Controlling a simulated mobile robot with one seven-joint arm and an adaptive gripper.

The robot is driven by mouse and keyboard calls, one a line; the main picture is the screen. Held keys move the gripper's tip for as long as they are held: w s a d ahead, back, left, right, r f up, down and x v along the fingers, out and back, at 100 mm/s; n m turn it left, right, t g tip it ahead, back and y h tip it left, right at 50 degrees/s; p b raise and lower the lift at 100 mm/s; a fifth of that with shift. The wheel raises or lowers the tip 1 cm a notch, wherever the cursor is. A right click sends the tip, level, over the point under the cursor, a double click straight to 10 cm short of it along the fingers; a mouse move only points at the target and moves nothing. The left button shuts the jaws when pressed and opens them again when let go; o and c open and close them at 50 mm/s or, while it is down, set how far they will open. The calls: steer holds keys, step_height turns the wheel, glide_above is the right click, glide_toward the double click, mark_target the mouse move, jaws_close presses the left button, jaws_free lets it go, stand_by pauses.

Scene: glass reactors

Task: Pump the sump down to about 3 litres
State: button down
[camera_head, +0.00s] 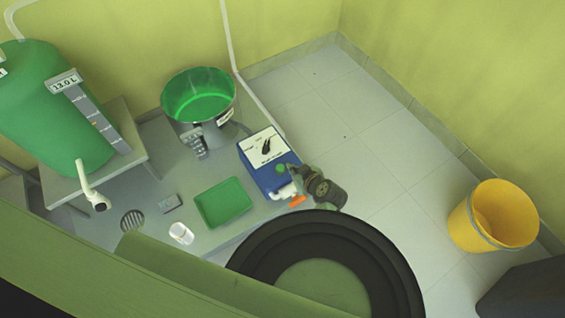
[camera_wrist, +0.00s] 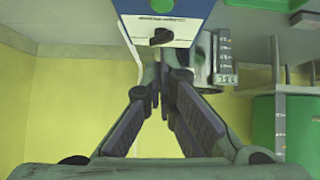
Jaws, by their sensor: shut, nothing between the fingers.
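A blue pump box (camera_head: 262,180) with a white panel stands at the middle. Its panel carries a black knob (camera_head: 266,146); the knob also shows in the wrist view (camera_wrist: 160,37). A metal vessel (camera_head: 170,105) holding green liquid (camera_head: 200,104) stands behind the box, with a scale and small label on it. I cannot tell for sure whether it is the sump. My gripper (camera_head: 291,174) is shut and empty, close to the box's right front side. In the wrist view its fingertips (camera_wrist: 156,76) meet just short of the panel edge, below the knob; contact cannot be told.
A green tank (camera_head: 38,105) with a 12.0 L-looking label (camera_head: 64,82) stands on a grey stand at left. A yellow bucket (camera_head: 475,225) stands right; tiled floor between is clear.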

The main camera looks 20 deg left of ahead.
glide_above(282, 170)
step_height(282, 170, down, 6)
steer(key=shift+s+d+f, duration=0.1)
steer(key=shift+s+d, duration=0.05)
steer(key=f, duration=0.3)
steer(key=shift+w+f, duration=0.1)
steer(key=shift+w, duration=0.1)
steer(key=shift+f, duration=0.4)
